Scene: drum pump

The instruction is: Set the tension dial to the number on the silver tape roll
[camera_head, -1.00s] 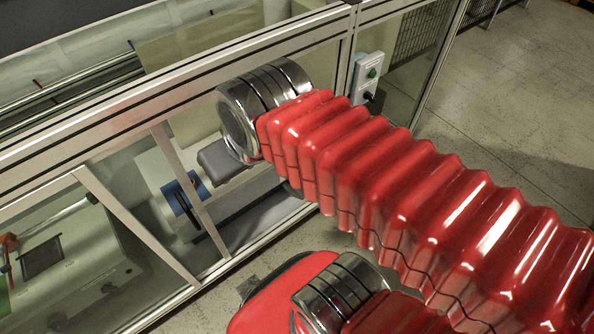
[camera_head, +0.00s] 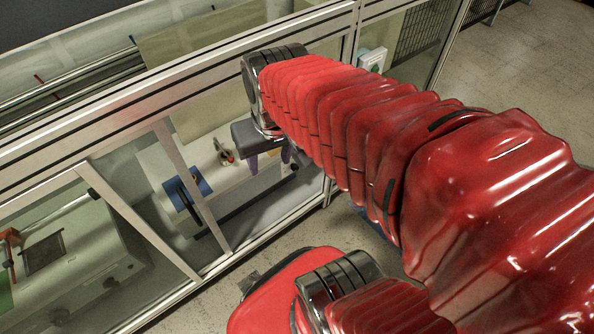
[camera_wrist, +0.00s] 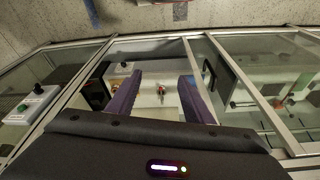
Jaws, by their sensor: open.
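In the head view my gripper (camera_head: 270,165) hangs below the wrist, inside the framed enclosure, over a cream machine (camera_head: 205,150). A small knob-like part with red on it (camera_wrist: 162,88) shows on the pale surface between the fingers in the wrist view. A similar small red and pale part (camera_head: 226,153) lies left of the gripper in the head view; I cannot tell whether either is the tension dial. I cannot make out the silver tape roll or any number.
The enclosure's metal frame (camera_head: 180,177) and glass panes surround the work area. A blue part with a black bar (camera_head: 187,193) is on the machine's left side. A white control box with a green button (camera_wrist: 38,103) is mounted at the enclosure. Another machine (camera_head: 75,265) stands at left.

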